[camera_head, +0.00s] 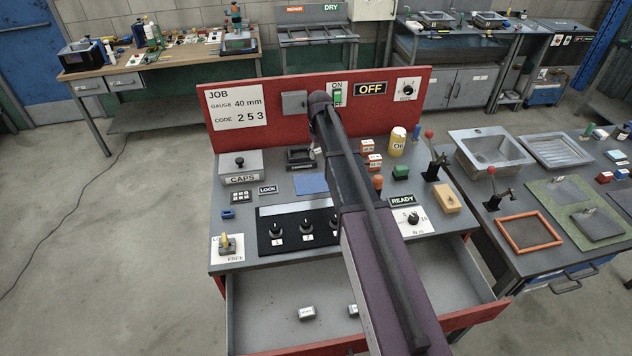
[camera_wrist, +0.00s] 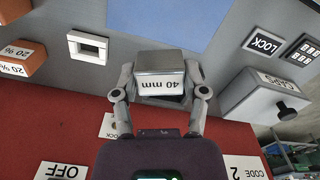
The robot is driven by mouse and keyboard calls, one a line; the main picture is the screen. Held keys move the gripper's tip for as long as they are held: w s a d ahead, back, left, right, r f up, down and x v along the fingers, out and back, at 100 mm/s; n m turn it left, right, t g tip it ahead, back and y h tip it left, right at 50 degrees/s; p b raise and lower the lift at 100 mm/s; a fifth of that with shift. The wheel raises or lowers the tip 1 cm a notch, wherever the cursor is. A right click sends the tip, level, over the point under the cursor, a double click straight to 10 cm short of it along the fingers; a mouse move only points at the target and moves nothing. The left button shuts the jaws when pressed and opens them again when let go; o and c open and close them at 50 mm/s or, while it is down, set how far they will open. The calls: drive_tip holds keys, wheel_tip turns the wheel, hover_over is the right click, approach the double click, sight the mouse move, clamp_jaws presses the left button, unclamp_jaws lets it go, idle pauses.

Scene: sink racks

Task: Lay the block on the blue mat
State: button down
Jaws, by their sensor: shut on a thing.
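The block (camera_wrist: 159,63) is a grey metal piece with a white label reading 40 mm, upside down in the wrist view. My gripper (camera_wrist: 160,76) is shut on it, one finger on each side. Something dark shows behind the block's lower edge. The blue mat (camera_wrist: 180,22) lies beyond the block at the top of the wrist view, apart from it in the picture. In the head view the mat (camera_head: 311,184) lies bare on the grey bench, left of my arm. My arm hides much of the gripper there. I cannot tell the block's height above the bench.
The CAPS box (camera_head: 241,167) and LOCK label stand left of the mat. Orange-and-white blocks (camera_head: 375,162) stand to its right. A knob panel (camera_head: 291,233) lies in front, above an open drawer (camera_head: 270,317) holding small blocks. A red back panel (camera_head: 270,130) rises behind.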

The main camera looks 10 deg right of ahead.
drive_tip(key=shift+s+a, duration=0.1)
drive_tip(key=shift+a, duration=0.05)
drive_tip(key=shift+s+f, duration=0.15)
drive_tip(key=s+f+m+b, duration=0.1)
drive_tip(key=s, duration=0.4)
drive_tip(key=s+f+m+b, duration=0.1)
drive_tip(key=s+f+b, duration=0.1)
drive_tip(key=s, duration=0.4)
drive_tip(key=s+a+f+m+b, duration=0.1)
drive_tip(key=s+f+m+b, duration=0.1)
drive_tip(key=s, duration=0.4)
drive_tip(key=shift+s+a, duration=0.1)
drive_tip(key=shift+r, duration=0.1)
drive_tip(key=b, duration=0.2)
hover_over(318, 182)
drive_tip(key=s, duration=0.1)
drive_tip(key=shift+s+f, duration=0.2)
drive_tip(key=shift+f, duration=0.5)
drive_tip(key=shift+w, duration=0.55)
drive_tip(key=shift+f+b, duration=1.6)
drive_tip(key=shift+f, duration=0.25)
